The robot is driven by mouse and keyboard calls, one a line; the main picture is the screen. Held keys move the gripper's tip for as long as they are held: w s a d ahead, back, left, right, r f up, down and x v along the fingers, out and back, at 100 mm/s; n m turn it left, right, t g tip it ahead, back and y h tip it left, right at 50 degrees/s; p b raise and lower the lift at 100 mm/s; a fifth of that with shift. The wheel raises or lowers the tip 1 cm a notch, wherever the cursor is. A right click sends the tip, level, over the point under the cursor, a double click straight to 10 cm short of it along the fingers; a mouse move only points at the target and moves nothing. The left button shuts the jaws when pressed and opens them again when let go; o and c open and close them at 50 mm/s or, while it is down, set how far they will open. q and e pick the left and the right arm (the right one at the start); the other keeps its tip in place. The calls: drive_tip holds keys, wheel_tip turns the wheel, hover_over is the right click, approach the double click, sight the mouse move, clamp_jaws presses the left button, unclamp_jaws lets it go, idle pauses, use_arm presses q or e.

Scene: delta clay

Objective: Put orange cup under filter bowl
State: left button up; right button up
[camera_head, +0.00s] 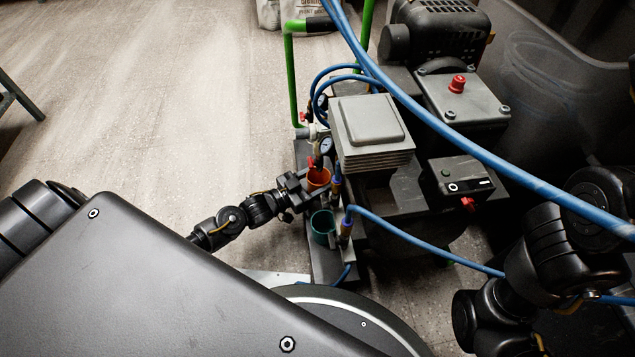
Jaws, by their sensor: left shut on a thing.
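An orange cup (319,177) is at the machine's left side, just below a small assembly with a round gauge (326,145). My left gripper (303,187) reaches in from the left and is shut on the orange cup. The filter bowl is hard to make out; a small red part (311,162) shows right above the cup. I cannot tell whether the cup touches anything above or below it. My right arm is at the lower right, and its gripper fingers do not show.
A teal cup (323,225) stands close in front of the orange one, beside a blue-hosed fitting (346,228). The dark machine (455,100) fills the right. Blue hoses (440,110) cross above it. A green pipe (290,75) rises behind. The floor (150,110) at left is open.

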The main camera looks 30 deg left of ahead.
use_arm(q)
drive_tip(key=o, duration=1.1)
drive_tip(key=shift+f, duration=0.1)
drive_tip(key=shift+c, duration=0.2)
drive_tip(key=shift+s+r, duration=0.15)
drive_tip(key=shift+r, duration=0.05)
drive_tip(key=p+v, duration=0.5)
drive_tip(key=v, duration=0.7)
drive_tip(key=shift+a, duration=0.1)
drive_tip(key=shift+f, duration=0.1)
